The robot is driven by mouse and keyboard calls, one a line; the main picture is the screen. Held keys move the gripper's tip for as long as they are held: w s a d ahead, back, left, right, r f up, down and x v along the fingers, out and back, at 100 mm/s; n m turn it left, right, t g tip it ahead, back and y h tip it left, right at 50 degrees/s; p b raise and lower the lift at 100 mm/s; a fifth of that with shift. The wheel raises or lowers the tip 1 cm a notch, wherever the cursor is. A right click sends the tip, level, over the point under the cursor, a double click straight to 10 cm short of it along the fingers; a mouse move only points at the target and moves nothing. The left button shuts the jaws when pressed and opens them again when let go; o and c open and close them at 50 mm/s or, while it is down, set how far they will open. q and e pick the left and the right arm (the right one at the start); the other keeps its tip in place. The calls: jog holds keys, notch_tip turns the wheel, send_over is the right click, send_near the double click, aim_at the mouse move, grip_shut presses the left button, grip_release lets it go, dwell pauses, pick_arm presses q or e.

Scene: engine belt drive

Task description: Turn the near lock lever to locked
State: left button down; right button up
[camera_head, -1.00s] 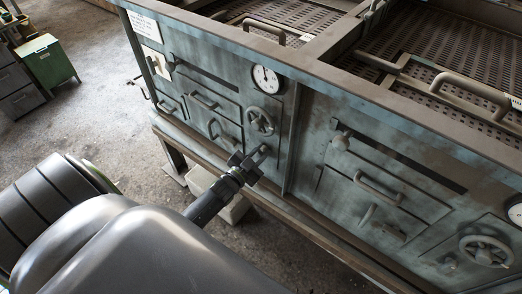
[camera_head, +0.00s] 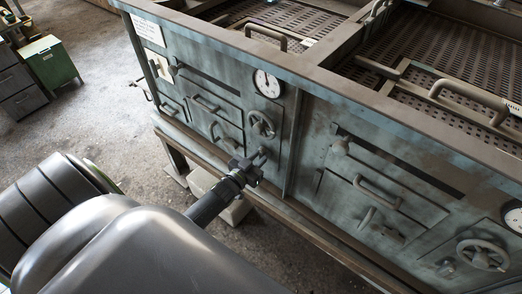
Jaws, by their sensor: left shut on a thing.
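My left gripper (camera_head: 256,160) reaches from the lower left to the front panel of the left-hand machine section. It is shut on a small fitting just below the handwheel (camera_head: 261,123); this appears to be the near lock lever. The jaws hide most of the fitting, so its angle cannot be told. My right gripper is not in view.
A round gauge (camera_head: 267,82) sits above the handwheel. Handles (camera_head: 377,192) and a second handwheel (camera_head: 482,255) stick out of the panels. A wooden ledge (camera_head: 290,217) runs below. A green cabinet (camera_head: 51,62) stands far left.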

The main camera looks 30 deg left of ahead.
pick_arm(q)
jog(key=shift+f, duration=0.15)
jog(key=c, duration=1.3)
grip_release()
jog(key=s, duration=0.5)
jog(key=s+a+b, duration=0.1)
jog(key=s, duration=1.1)
jog(key=shift+s+a, duration=0.15)
jog(key=shift+s, duration=0.05)
